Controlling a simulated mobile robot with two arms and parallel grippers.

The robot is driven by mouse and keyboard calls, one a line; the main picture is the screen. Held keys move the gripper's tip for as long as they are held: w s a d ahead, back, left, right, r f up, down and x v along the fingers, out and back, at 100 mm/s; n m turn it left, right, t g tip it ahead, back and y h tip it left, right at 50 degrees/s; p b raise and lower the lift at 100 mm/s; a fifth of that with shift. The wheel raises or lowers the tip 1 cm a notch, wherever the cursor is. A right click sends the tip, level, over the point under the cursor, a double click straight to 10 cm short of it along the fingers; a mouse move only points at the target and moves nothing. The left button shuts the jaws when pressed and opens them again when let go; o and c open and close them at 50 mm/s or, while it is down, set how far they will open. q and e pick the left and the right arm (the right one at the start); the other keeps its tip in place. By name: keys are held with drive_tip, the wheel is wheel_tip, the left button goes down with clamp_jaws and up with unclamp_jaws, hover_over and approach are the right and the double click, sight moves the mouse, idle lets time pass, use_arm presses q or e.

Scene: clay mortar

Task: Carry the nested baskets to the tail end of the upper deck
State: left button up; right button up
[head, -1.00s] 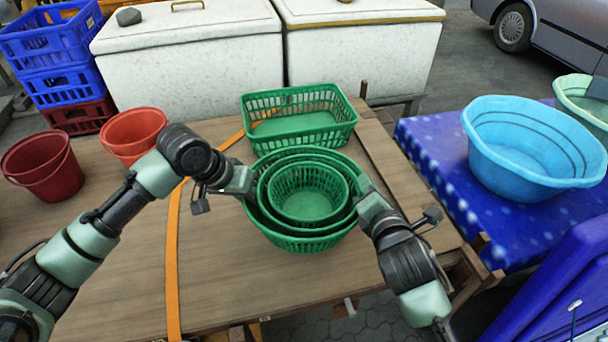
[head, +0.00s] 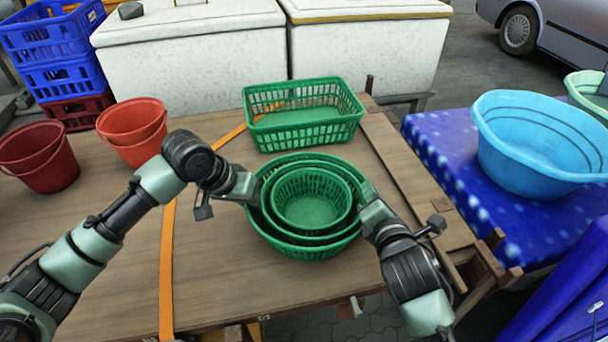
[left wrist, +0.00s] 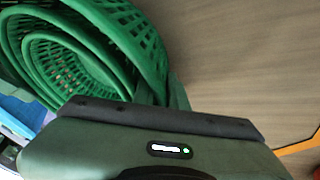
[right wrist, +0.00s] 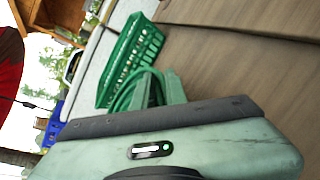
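The nested baskets (head: 318,247) are round green plastic baskets set one inside another on the wooden table, or just above it; I cannot tell which. My left gripper (head: 251,188) is at the left rim of the outer basket and appears shut on it. The baskets also show in the left wrist view (left wrist: 138,35), beside the fingers. My right gripper (head: 367,192) is at the right rim and appears shut on it. In the right wrist view its fingers (right wrist: 158,88) straddle the green rim, with most of the basket hidden behind the gripper body.
A rectangular green basket (head: 305,137) stands just behind the nested baskets. Red buckets (head: 40,160) and an orange strap (head: 168,260) are at the left of the wooden table (head: 110,250). A blue tub (head: 530,165) stands on the blue-covered table (head: 440,165) at right. White chests (head: 190,70) stand behind.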

use_arm(q)
drive_tip(key=o, duration=0.3)
drive_tip(key=shift+r, duration=0.1)
use_arm(e)
drive_tip(key=o, duration=0.3)
drive_tip(key=shift+r, duration=0.1)
drive_tip(key=shift+s, duration=0.15)
use_arm(q)
drive_tip(key=v, duration=0.8)
use_arm(e)
drive_tip(key=v, duration=1.1)
drive_tip(key=shift+s, duration=0.35)
use_arm(q)
drive_tip(key=shift+d, duration=0.1)
use_arm(e)
drive_tip(key=shift+r, duration=0.1)
